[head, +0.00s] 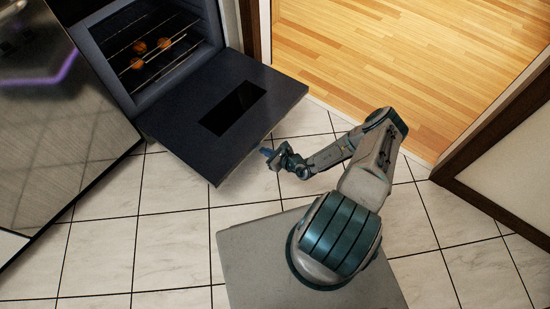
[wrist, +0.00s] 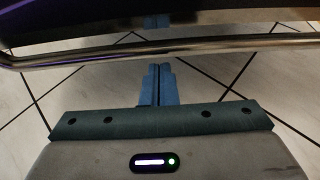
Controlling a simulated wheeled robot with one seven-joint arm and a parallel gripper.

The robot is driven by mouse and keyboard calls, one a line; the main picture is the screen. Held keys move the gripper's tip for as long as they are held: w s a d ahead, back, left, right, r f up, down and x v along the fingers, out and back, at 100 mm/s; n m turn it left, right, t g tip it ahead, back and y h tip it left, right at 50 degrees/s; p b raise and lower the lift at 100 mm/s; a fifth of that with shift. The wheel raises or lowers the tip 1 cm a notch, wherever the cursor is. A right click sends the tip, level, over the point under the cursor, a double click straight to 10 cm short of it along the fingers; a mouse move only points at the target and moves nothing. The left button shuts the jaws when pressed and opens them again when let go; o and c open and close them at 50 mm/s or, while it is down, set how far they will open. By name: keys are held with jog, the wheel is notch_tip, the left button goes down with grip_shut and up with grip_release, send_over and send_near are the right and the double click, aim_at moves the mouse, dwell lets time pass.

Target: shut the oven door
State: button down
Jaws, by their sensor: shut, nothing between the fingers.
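The oven door (head: 263,83) is a dark panel with a small black window, hanging open and lowered nearly flat in the head view. The oven (head: 147,95) behind it stands open, with a rack and several round orange items inside. My gripper (head: 266,152) is at the door's outer edge, on the right of its front corner. In the wrist view, my gripper (wrist: 159,70) has its two blue fingers shut together with nothing between them. A metal bar (wrist: 200,46), which looks like the door handle, crosses just beyond the fingertips. I cannot tell whether they touch.
A glossy dark appliance front (head: 60,110) stands left of the oven. The white tile floor (head: 170,235) is clear around the door. A wooden floor (head: 420,50) lies beyond a doorway, with a dark-framed wall (head: 500,150) at the right.

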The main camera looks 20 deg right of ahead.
jog(key=r, duration=0.3)
jog(key=shift+w+a+r, duration=0.3)
jog(key=shift+w+r, duration=0.05)
jog(key=shift+r, duration=0.05)
